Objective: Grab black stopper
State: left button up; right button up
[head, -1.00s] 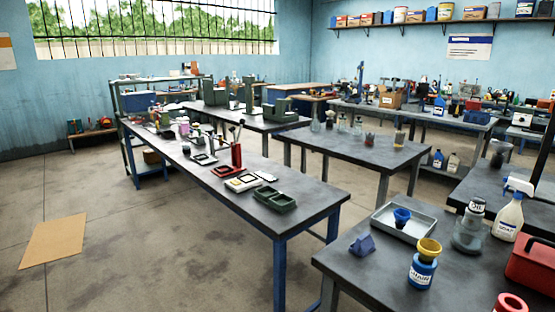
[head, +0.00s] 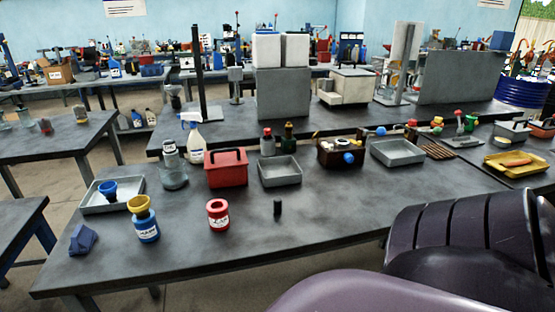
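A small black cylinder, which looks like the black stopper (head: 278,208), stands upright on the dark grey table (head: 330,230) towards its front middle. It is to the right of a short red container with a white label (head: 218,215), with bare table between them. Nothing touches or covers the stopper. Neither of my grippers is in view, so I cannot see whether they are open or shut.
A blue jar with a yellow funnel (head: 145,222), a glass flask (head: 173,170), a red box (head: 226,168) and grey trays (head: 280,172) stand left of and behind the stopper. Large dark purple rounded shapes (head: 465,240) cover the front right. Table around the stopper is clear.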

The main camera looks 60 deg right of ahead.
aim_at(278, 201)
jog(key=z, duration=1.85)
